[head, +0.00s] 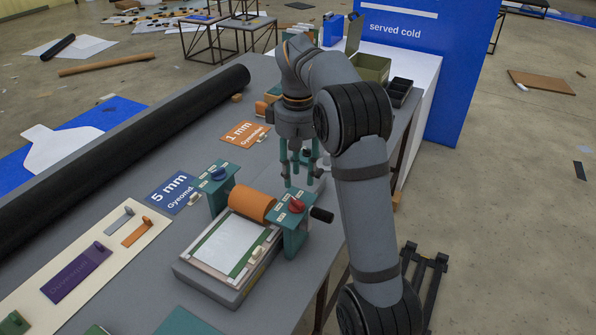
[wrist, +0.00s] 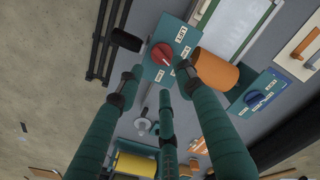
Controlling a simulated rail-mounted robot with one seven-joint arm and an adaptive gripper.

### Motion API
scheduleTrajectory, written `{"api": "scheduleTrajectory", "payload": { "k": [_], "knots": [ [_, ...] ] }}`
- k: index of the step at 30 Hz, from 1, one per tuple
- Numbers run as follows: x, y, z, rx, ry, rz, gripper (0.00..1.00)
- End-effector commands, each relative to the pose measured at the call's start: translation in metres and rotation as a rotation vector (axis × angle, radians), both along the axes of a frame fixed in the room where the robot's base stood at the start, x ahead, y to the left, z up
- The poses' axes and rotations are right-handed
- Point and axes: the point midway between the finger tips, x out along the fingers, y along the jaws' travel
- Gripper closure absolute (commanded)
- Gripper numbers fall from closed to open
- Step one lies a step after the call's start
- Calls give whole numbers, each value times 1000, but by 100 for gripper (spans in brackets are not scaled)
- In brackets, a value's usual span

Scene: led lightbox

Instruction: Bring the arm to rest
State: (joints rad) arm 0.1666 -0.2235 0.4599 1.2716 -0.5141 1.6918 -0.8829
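My gripper (head: 302,168) has teal fingers that point down over the table (head: 130,180), just behind the right end of a roller press. The fingers stand apart with nothing visible between them; the wrist view also shows my gripper (wrist: 160,92) open. The press has an orange roller (head: 252,203), a blue knob (head: 219,173), a red knob (head: 296,206) and a black crank handle (head: 321,215). In the wrist view the red knob (wrist: 162,54) and orange roller (wrist: 216,70) lie beyond the fingertips. No contact between fingers and press can be made out.
A long black roll (head: 130,150) lies along the table's far left. A blue "5 mm" card (head: 171,192) and an orange "1 mm" card (head: 244,134) lie flat. An olive box (head: 371,68) and a black tray (head: 399,91) stand behind my arm. The floor at right is mostly clear.

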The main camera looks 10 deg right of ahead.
Motion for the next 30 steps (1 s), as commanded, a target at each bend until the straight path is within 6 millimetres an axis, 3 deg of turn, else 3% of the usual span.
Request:
{"api": "scheduleTrajectory", "payload": {
  "k": [17, 30],
  "knots": [
    [0, 0, -1, 0, 1, 1, 64],
    [-1, 0, -59, 0, 3, 1, 64]
  ]
}}
